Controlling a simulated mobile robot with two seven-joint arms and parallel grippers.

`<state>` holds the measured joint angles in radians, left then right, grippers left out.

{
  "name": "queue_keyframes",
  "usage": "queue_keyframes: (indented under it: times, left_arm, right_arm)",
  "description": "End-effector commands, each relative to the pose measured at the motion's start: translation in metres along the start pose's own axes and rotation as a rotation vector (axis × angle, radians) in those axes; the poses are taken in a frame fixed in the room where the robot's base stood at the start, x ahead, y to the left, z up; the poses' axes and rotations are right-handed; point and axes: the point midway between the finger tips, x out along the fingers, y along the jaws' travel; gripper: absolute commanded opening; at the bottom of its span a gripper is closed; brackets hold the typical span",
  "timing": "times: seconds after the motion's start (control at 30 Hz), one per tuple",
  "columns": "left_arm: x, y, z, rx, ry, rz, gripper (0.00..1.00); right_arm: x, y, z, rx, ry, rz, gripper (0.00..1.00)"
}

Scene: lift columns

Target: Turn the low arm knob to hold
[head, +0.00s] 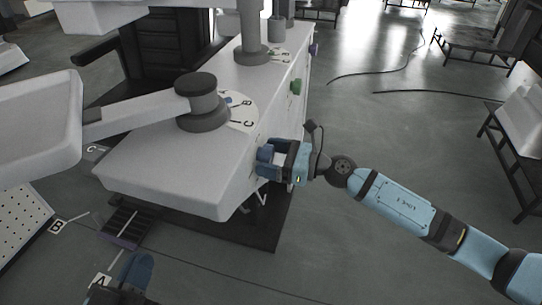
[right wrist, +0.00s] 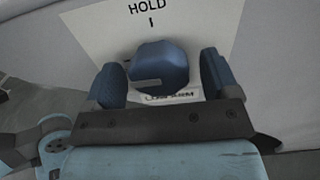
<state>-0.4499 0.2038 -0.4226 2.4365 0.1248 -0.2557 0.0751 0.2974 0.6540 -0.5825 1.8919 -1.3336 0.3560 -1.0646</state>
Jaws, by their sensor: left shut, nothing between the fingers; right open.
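The low arm knob (right wrist: 158,66) is a dark blue round knob on the light side panel, seen in the right wrist view. A pale mark on its face lies toward the left. The word HOLD with a tick (right wrist: 147,10) is printed above it, and a partly hidden label (right wrist: 172,97) is below. My right gripper (head: 266,160) is at the cabinet's side, open, with one blue finger on each side of the knob; I cannot tell whether they touch it. In the head view the gripper hides the knob. My left gripper (head: 137,272) is shut and empty at the lower left.
The white cabinet (head: 160,165) carries a lower column with a swing arm (head: 140,113) and a B–C dial (head: 240,110). A green knob (head: 296,87) and a purple knob (head: 314,49) sit farther along its side. Cables (head: 430,93) lie on the floor at right.

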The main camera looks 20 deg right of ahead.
Motion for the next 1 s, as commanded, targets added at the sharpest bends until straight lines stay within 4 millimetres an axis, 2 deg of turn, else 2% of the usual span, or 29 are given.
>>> queue_keyframes:
  times: [0.13, 0.33, 0.63, 0.9, 1.0]
  left_arm:
    - [0.0, 0.0, 0.0, 0.0, 0.0, 0.0, 0.0]
    - [0.0, 0.0, 0.0, 0.0, 0.0, 0.0, 0.0]
    - [0.001, 0.001, -0.005, 0.002, 0.011, 0.0, 0.0]
    - [0.0, 0.005, -0.033, 0.011, 0.095, -0.005, 0.0]
    - [-0.002, -0.004, -0.016, 0.022, 0.002, -0.043, 0.0]
  right_arm:
    - [0.0, 0.0, 0.0, 0.0, 0.0, 0.0, 0.79]
    - [0.0, 0.0, 0.0, -0.001, 0.0, 0.0, 0.34]
    - [0.0, 0.0, 0.002, 0.026, 0.0, -0.001, 0.34]
    - [0.0, 0.001, 0.004, 0.17, 0.0, -0.001, 0.34]
    - [-0.001, 0.001, 0.005, 0.254, 0.0, -0.001, 0.34]
